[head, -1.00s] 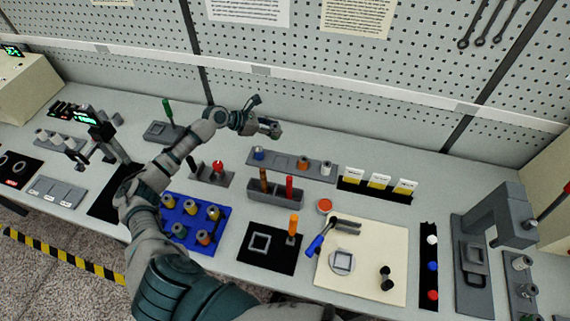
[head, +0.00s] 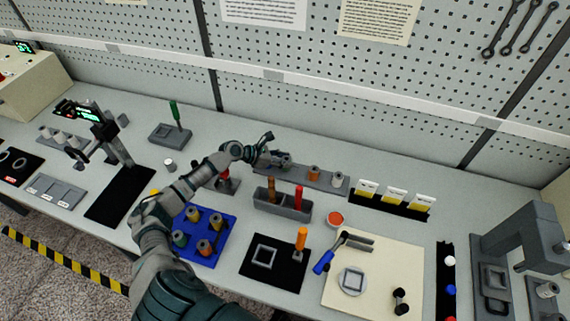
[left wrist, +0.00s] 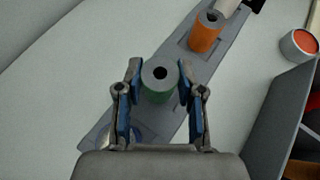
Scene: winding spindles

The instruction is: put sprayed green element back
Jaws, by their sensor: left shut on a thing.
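The green element (left wrist: 160,88), a cylinder with a grey top and a dark central hole, is between the fingers of my left gripper (left wrist: 160,85) in the left wrist view. The gripper is shut on it. In the head view my left gripper (head: 284,160) is at the left part of the long grey rack (head: 326,184). The green element lines up over the rack, between the orange element and a partly hidden bluish piece (left wrist: 122,133). I cannot tell if it touches the rack. My right gripper is not in view.
The rack also holds an orange element (head: 314,173) and a pale grey one (head: 337,179). In front stands a grey holder (head: 283,207) with brown and red handles. A small red-topped pot (head: 335,219) is to its right. The blue tray (head: 189,245) holds several spindles.

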